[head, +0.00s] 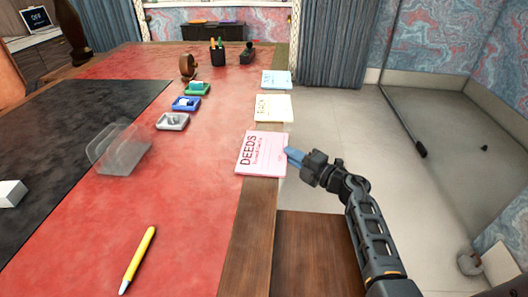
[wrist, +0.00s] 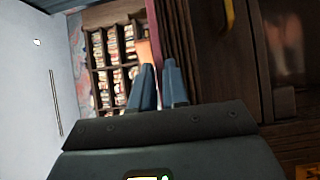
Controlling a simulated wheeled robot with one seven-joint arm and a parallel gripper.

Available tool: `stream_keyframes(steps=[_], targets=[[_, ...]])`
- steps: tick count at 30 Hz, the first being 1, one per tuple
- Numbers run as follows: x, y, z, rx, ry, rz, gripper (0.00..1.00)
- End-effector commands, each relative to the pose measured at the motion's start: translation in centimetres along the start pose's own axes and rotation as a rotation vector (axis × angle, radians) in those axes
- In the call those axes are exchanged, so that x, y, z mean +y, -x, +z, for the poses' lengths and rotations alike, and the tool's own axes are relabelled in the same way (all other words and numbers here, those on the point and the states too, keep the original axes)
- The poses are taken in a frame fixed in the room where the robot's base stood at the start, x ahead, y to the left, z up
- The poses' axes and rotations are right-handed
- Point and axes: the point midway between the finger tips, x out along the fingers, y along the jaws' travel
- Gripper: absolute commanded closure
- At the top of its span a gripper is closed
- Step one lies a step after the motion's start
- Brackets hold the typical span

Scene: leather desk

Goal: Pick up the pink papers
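The pink papers (head: 261,154), a stack marked DEEDS, lie flat at the right edge of the desk, reaching over its wooden border. In the head view my gripper (head: 291,156) is at the right edge of the stack, fingertips close against it; contact is not clear. In the wrist view the two blue-grey fingers (wrist: 159,75) stand a little apart.
Cream papers (head: 273,108) and light blue papers (head: 276,79) lie further back along the same edge. Grey (head: 172,122), blue and green small trays, a clear holder (head: 118,148) and a yellow pen (head: 138,260) are to the left.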

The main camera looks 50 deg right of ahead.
Motion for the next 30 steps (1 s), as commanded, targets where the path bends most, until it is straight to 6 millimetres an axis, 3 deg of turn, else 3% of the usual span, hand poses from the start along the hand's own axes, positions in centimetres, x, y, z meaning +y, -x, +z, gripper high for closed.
stream_keyframes(steps=[4, 22, 26, 30], targets=[[0.0, 0.0, 0.0, 0.000, 0.000, 0.000, 1.00], [0.3, 0.0, 0.0, 0.000, 0.000, 0.000, 1.00], [1.3, 0.0, 0.0, 0.001, 0.002, 0.002, 1.00], [3.6, 0.0, 0.0, 0.001, 0.003, 0.003, 1.00]])
